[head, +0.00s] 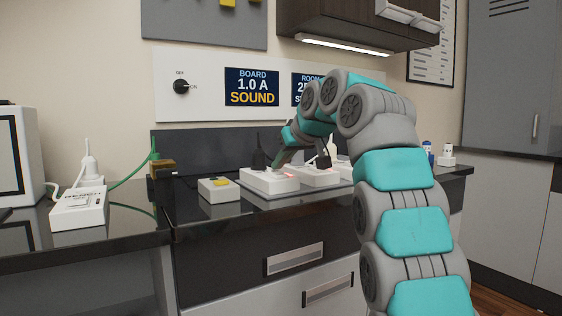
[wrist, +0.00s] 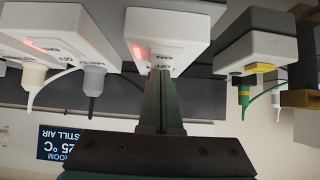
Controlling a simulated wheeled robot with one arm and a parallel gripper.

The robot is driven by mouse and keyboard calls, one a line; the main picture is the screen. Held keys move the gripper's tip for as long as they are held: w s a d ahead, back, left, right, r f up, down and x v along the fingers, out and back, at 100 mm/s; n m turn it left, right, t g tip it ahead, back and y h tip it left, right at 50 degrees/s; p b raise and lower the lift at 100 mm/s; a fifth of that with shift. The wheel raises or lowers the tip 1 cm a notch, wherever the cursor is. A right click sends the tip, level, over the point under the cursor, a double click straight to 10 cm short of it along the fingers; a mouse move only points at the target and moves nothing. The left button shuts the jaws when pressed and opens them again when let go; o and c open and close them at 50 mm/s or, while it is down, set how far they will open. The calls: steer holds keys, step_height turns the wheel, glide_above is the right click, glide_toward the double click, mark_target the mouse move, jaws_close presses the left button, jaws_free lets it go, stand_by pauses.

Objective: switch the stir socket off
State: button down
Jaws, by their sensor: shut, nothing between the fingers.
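My gripper (head: 279,167) points down at the left one of the white switched sockets (head: 262,180) on the counter. In the wrist view, which is upside down, the shut, empty fingertips (wrist: 160,74) are at the edge of this socket (wrist: 166,28), by its ON marking. Its red light (wrist: 140,52) is lit. I cannot tell whether the fingertips touch it. A second white socket (head: 318,178) stands to its right, also with a red light (wrist: 35,46). I cannot read which socket is named stir.
A bench socket (head: 78,212) sits further left. The board display (head: 252,86) reads 1.0 A SOUND. The counter's front edge is clear.

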steer(key=shift+w+a+f, duration=0.1)
steer(key=shift+f, duration=0.2)
steer(key=shift+r, duration=0.15)
steer(key=shift+w+a+r+p, duration=0.2)
steer(key=shift+w+p, duration=0.1)
steer(key=shift+p, duration=0.2)
steer(key=shift+w+a+p, duration=0.2)
steer(key=shift+w+p, duration=0.1)
steer(key=shift+r, duration=0.1)
